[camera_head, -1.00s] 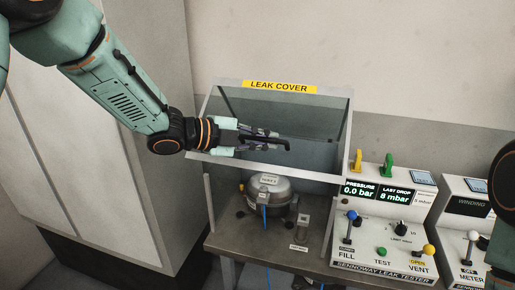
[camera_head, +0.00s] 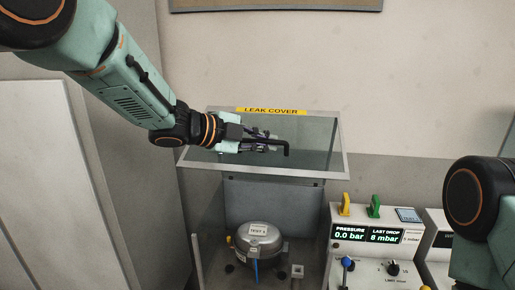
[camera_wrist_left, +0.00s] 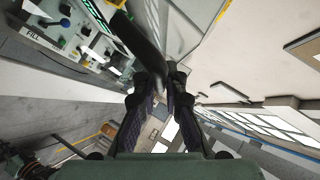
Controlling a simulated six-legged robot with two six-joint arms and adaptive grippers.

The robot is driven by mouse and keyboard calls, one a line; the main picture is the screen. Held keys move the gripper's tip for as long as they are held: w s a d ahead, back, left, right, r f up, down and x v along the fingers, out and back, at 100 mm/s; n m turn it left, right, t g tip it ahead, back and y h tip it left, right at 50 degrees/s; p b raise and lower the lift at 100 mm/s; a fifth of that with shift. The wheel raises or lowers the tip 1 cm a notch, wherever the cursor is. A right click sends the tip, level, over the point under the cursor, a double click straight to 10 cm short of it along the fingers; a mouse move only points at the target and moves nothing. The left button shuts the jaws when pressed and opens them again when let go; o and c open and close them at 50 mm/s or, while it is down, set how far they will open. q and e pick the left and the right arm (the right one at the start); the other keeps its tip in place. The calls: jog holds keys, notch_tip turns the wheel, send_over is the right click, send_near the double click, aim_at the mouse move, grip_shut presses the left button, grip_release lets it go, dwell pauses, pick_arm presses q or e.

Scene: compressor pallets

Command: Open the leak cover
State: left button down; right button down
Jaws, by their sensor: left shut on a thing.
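The leak cover (camera_head: 320,158) is a clear panel in a grey frame with a yellow "LEAK COVER" label at its far edge. In the head view it is tilted up above the bench, with open space under its front edge. My left gripper (camera_head: 272,145) is shut on the cover's black handle (camera_head: 286,150); the handle also shows between the fingers in the left wrist view (camera_wrist_left: 140,45). A grey compressor (camera_head: 259,240) sits below the cover. My right arm shows at the right edge of the head view, but its gripper is out of view.
The leak tester panel (camera_head: 375,235), with a blue-knobbed lever (camera_head: 347,263) and yellow and green handles on top, stands right of the enclosure. A grey cabinet (camera_head: 110,150) is at the left.

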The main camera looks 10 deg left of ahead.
pick_arm(q)
jog(key=shift+w+r, duration=0.45)
pick_arm(e)
jog(key=shift+w+a+r, duration=0.2)
jog(key=shift+a, duration=0.1)
pick_arm(q)
jog(key=c, duration=1.7)
grip_release()
pick_arm(e)
jog(key=shift+s+d, duration=0.1)
pick_arm(q)
jog(key=shift+s+a, duration=0.1)
jog(key=v, duration=1.1)
jog(key=shift+s+a+r, duration=0.2)
jog(key=shift+r, duration=0.1)
